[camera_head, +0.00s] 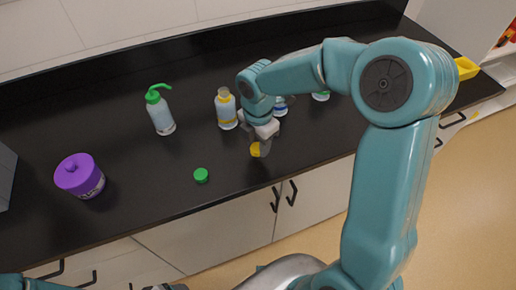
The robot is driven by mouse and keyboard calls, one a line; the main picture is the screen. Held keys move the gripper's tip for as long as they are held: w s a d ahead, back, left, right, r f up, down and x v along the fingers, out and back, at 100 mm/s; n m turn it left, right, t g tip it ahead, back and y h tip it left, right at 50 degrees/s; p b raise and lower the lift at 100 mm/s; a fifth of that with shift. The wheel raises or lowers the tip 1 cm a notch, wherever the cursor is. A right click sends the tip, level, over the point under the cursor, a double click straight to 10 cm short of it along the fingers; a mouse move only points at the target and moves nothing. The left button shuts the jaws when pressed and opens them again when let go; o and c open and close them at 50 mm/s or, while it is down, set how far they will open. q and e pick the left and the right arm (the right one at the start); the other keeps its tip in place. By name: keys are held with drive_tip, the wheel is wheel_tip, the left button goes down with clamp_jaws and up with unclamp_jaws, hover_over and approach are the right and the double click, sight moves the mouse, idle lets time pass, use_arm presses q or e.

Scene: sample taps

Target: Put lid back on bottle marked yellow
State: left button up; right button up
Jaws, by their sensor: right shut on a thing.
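A bottle with a yellow-orange band (226,113) stands upright on the black bench, with its brownish neck uncovered. My right gripper (263,147) is just in front and to the right of this bottle, low over the bench. It is shut on a yellow lid (255,149), which is partly hidden by the fingers. Whether the lid touches the bench I cannot tell. My left gripper is out of view; only a bit of my left arm shows at the bottom left corner.
A green lid (201,175) lies near the bench's front. A green-topped wash bottle (161,113) and a purple-lidded jar (80,177) stand left. A blue-marked bottle (281,106) and a green-marked one (320,96) are partly behind my right arm. A yellow tray (466,68) sits far right.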

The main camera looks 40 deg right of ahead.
sight(258, 147)
wheel_tip(258, 147, up, 17)
drive_tip(key=shift+f, duration=0.2)
